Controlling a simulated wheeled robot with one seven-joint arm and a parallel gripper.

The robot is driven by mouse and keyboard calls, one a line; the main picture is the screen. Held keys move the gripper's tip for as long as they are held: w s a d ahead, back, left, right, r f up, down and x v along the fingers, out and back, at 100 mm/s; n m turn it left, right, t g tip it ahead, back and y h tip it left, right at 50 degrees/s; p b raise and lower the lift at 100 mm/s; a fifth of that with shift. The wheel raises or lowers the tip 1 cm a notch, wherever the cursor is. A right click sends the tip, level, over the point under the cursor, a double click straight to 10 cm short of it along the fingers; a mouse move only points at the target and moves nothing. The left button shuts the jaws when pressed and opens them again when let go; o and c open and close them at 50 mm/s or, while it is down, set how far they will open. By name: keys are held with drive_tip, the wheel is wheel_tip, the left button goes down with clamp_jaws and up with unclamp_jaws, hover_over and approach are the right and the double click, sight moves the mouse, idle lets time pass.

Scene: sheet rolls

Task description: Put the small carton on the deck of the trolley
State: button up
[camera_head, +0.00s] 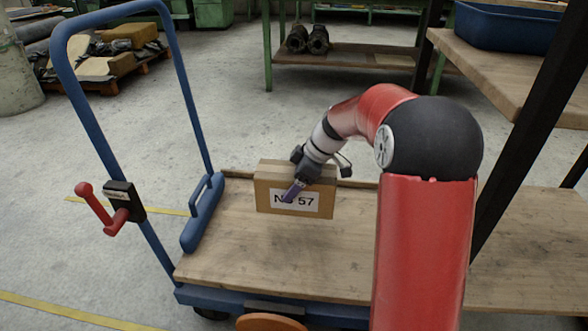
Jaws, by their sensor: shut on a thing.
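The small carton (265,185) is a brown box with a white label reading partly "57"; some of the label is hidden behind my gripper. It appears upright, over the left part of the trolley's wooden deck (260,250). I cannot tell whether its bottom touches the deck or is a little above it. My gripper (291,193) reaches down over the carton's front and is shut on it. The deck has a blue frame and a tall blue handle (68,75) at its left end. My red arm hides part of the deck to the right.
A red lever (95,208) is fixed on the handle's post, and a blue bar (203,213) stands at the deck's left edge. A black post (530,130) rises at right beside a wooden bench with a blue bin (505,27). The deck's front left is clear.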

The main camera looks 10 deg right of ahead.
sight(293, 207)
drive_tip(key=shift+f+b, duration=0.75)
drive_tip(key=shift+f, duration=3.95)
drive_tip(key=shift+f, duration=0.15)
drive_tip(key=o, duration=1.9)
drive_tip(key=shift+c, duration=0.2)
